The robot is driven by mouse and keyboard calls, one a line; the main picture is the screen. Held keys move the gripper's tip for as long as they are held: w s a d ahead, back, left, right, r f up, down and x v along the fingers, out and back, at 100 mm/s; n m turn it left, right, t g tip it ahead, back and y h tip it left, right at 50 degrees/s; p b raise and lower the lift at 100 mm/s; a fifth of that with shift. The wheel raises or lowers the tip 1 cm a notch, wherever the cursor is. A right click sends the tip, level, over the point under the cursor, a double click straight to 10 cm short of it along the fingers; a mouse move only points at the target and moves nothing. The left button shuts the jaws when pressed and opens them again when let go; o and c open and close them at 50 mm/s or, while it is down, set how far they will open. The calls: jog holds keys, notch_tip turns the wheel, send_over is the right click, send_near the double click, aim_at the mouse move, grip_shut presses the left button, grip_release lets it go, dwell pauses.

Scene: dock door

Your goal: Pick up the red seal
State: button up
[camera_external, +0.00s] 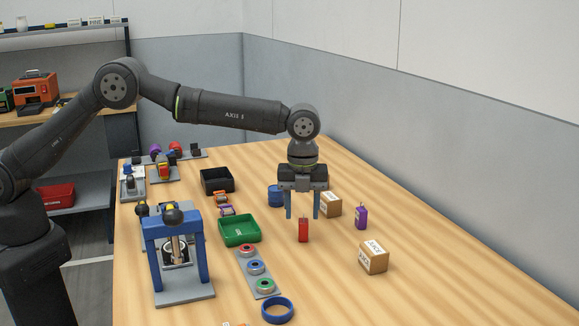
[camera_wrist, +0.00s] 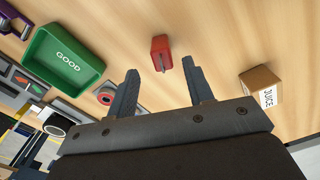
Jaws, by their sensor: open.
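The red seal (camera_external: 303,231) is a small upright red block on the wooden table, with a thin pin or loop at its top. In the wrist view the red seal (camera_wrist: 160,47) lies just beyond the fingertips, roughly between their lines. My gripper (camera_external: 302,213) points down above the seal, its two fingers apart with nothing between them. The open fingers also show in the wrist view (camera_wrist: 160,66). I see no contact between fingers and seal.
A purple seal (camera_external: 361,218), two cardboard boxes (camera_external: 374,257) (camera_external: 329,205) and a blue cylinder (camera_external: 275,196) stand around it. Left are a green tray (camera_external: 239,231), a strip of colored rings (camera_external: 257,270) and a blue press (camera_external: 204,249). The table's right front is clear.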

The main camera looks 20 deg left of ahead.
aim_at(303, 220)
jog(key=f, duration=0.4)
jog(key=shift+w+d+f, duration=0.1)
jog(key=shift+w+f, duration=0.1)
grip_shut()
jog(key=shift+r, duration=0.15)
